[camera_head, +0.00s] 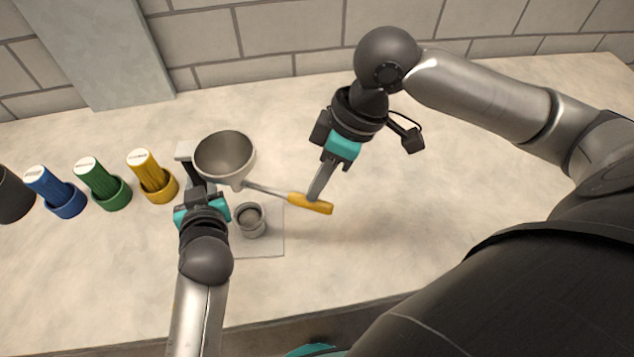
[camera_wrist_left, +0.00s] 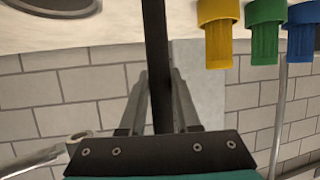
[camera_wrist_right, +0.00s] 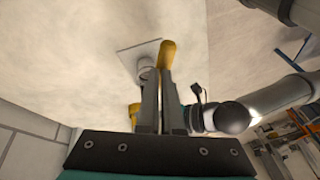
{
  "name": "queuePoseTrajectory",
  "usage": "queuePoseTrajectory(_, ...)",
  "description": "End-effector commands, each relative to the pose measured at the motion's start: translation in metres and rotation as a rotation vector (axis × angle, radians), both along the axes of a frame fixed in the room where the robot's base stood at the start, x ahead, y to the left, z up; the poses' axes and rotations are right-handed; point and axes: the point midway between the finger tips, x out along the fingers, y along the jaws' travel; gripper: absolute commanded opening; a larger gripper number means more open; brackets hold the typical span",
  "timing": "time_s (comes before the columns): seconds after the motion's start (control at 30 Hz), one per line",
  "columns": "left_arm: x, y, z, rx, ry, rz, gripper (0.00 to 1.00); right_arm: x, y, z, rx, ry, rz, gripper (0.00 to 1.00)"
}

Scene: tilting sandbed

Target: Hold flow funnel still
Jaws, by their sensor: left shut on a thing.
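The grey metal bowl-shaped funnel (camera_head: 225,157) is in the middle of the head view, its open top up. A thin rod runs from its lower side to a yellow handle (camera_head: 311,204). My left gripper (camera_head: 190,165) is just left of the bowl, shut on a dark bar (camera_wrist_left: 155,55) that passes between its fingers in the left wrist view. How the bar joins the funnel is hidden. My right gripper (camera_head: 314,196) has its fingers close together at the yellow handle, which also shows beyond the fingertips in the right wrist view (camera_wrist_right: 168,52). Whether they grip it is unclear.
A small grey cup (camera_head: 250,218) stands on a pale square plate (camera_head: 264,246) below the funnel. Yellow (camera_head: 150,172), green (camera_head: 101,182) and blue (camera_head: 54,190) capped holders stand to the left. A brick wall (camera_head: 290,35) closes the back. The counter at right is clear.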

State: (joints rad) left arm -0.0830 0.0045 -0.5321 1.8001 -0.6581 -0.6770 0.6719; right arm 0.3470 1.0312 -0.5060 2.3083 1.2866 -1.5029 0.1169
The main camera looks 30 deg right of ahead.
Motion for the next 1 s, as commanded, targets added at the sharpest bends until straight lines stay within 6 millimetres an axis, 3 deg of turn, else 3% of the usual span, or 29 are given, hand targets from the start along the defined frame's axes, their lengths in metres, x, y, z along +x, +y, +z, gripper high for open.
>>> queuePoseTrajectory(0.27, 0.000, -0.001, 0.000, 0.001, -0.001, -0.002, 0.00, 0.010, -0.011, 0.022, -0.002, -0.006, -0.003, 0.00)
queuePoseTrajectory(0.7, 0.000, -0.001, 0.000, 0.002, 0.000, -0.002, 0.00, 0.007, -0.044, 0.108, -0.002, -0.005, -0.002, 0.00)
queuePoseTrajectory(1.0, 0.000, -0.001, 0.000, 0.002, 0.000, -0.002, 0.00, 0.004, -0.049, 0.126, 0.015, 0.004, 0.003, 0.00)
